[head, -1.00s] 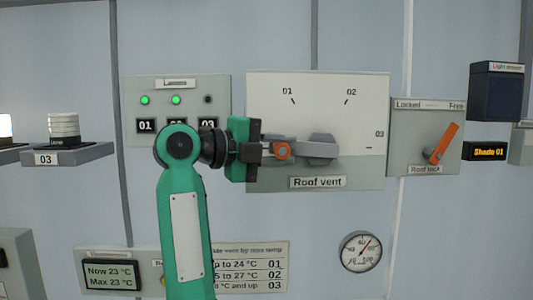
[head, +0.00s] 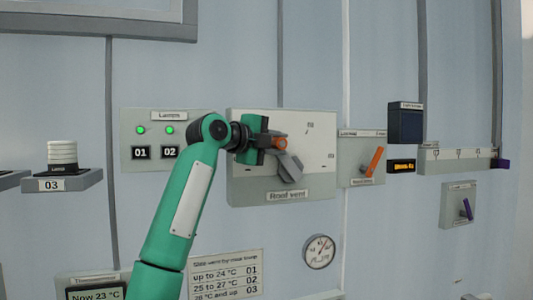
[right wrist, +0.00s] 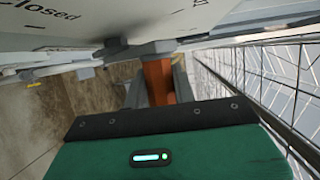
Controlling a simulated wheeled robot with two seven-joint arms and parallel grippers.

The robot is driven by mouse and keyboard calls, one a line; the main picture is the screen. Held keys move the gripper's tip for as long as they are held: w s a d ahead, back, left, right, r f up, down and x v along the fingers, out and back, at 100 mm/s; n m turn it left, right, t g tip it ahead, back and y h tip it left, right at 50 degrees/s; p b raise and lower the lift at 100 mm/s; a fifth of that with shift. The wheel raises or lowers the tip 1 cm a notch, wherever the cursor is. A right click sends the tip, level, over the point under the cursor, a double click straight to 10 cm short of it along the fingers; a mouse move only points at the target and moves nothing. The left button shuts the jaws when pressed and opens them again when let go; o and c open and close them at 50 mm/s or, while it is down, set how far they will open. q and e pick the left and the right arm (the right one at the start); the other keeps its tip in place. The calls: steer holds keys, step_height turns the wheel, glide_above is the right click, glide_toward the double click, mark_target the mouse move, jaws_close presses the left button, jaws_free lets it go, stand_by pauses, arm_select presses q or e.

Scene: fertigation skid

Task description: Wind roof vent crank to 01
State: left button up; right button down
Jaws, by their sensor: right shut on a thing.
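The roof vent panel (head: 235,188) is on the wall in the middle of the head view. Its grey crank arm (head: 290,168) points up and slightly left from the hub. The crank's orange handle (head: 280,143) is at the arm's upper end. My right gripper (head: 276,144) is shut on this handle, coming from the left. In the right wrist view the orange handle (right wrist: 158,82) stands between the two grey fingers. The 02 and 03 marks show on the panel; the 01 mark is hidden by my gripper. My left gripper is out of view.
A lamp panel (head: 128,159) with green lights is left of the crank, partly behind my arm. The roof lock panel (head: 348,175) with an orange lever (head: 375,160) is close on the right. A round gauge (head: 319,251) is below.

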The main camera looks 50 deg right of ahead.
steer(key=shift+s+d+r, duration=0.15)
steer(key=shift+r, duration=0.05)
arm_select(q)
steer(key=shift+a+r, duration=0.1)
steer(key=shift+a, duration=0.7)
arm_select(e)
steer(key=shift+s+d+r+y, duration=0.15)
steer(key=shift+d+y, duration=0.15)
steer(key=shift+y, duration=0.4)
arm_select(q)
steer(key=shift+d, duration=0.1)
arm_select(e)
steer(key=c, duration=1.4)
jaws_free()
steer(key=shift+o, duration=1.3)
steer(key=shift+s+d, duration=0.1)
steer(key=shift+d, duration=0.05)
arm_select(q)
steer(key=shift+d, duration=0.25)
arm_select(e)
steer(key=shift+s+d, duration=0.1)
